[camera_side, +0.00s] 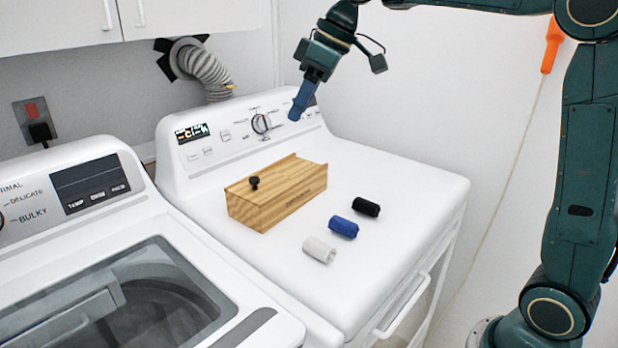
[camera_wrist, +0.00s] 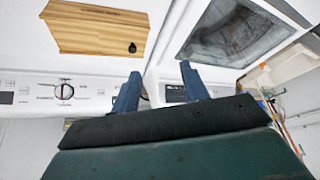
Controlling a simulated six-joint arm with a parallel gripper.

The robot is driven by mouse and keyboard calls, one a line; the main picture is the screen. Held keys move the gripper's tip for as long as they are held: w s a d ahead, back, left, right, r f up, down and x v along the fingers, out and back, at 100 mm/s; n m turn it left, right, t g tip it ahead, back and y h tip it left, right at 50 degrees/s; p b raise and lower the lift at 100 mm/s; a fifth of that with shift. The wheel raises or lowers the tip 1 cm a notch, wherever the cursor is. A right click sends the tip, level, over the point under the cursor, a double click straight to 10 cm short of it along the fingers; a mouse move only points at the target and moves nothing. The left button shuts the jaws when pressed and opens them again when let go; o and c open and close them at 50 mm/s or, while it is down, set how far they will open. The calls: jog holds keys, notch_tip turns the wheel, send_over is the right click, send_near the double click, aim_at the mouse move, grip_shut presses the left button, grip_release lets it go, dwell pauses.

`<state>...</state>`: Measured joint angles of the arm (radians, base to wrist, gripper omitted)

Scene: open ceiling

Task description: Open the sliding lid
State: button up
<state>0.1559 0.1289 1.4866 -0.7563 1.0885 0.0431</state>
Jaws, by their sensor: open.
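A wooden box (camera_side: 285,203) stands on the white dryer top. Its sliding lid (camera_side: 275,179) covers the top and carries a small black knob (camera_side: 254,182) near the left end. In the wrist view the box (camera_wrist: 85,28) is at the upper left, with the knob (camera_wrist: 132,47) at its lower right corner. My gripper (camera_side: 297,112) is in the air above and behind the box, near the control panel, apart from the box. In the wrist view the two blue fingers of my gripper (camera_wrist: 160,80) are spread with nothing between them. The inside of the box is hidden.
A white roll (camera_side: 319,250), a blue roll (camera_side: 343,227) and a black roll (camera_side: 366,207) lie on the dryer top (camera_side: 400,185) in front of the box. A washer (camera_side: 120,270) with a glass lid stands at left. The dryer's raised control panel (camera_side: 235,130) is behind the box.

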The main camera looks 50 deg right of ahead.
aim_at(255, 177)
jog(key=w+d+f+n, duration=0.2)
jog(key=w+f, duration=0.1)
jog(key=w, duration=0.2)
jog(key=w+d+f+n+g, duration=0.1)
jog(key=w+d+f, duration=0.1)
jog(key=w, duration=0.4)
jog(key=shift+d+f+n, duration=0.25)
jog(key=shift+f+n, duration=0.15)
jog(key=shift+w+a+f, duration=0.1)
jog(key=shift+w+f, duration=0.05)
jog(key=shift+f, duration=0.05)
jog(key=shift+x, duration=6.7)
grip_shut()
